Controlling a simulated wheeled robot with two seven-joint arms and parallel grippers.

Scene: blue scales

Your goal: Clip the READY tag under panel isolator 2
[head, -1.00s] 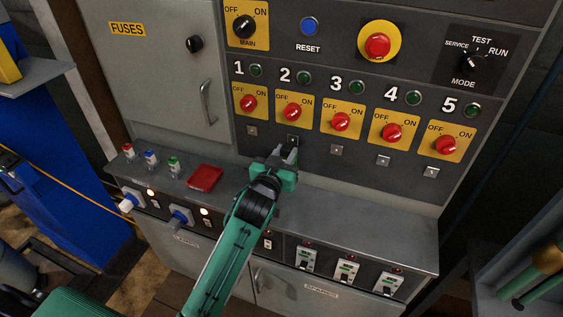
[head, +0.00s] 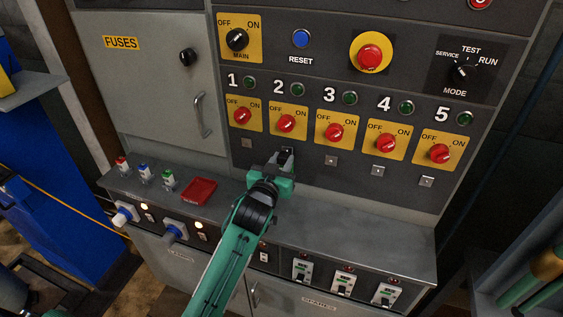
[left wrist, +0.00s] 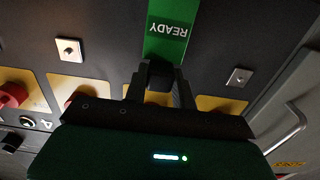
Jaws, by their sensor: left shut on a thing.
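Panel isolator 2 (head: 286,123) is a red knob on a yellow plate marked OFF and ON, under the white number 2. My left gripper (head: 283,161) is at the panel just below that plate. In the left wrist view the left gripper (left wrist: 160,75) is shut on the green READY tag (left wrist: 168,35), whose lettering appears upside down there. The tag lies between the square clips of isolators 1 and 3, in front of the dark panel. The gripper covers the spot under isolator 2, so I cannot tell whether the tag touches a clip. My right gripper is not in view.
Square clips sit under isolator 1 (head: 246,143) and isolator 3 (head: 331,160), with more to the right. A grey ledge (head: 340,215) juts out below the panel. It carries a red plate (head: 198,191) and several small padlock-like items (head: 144,172) at left.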

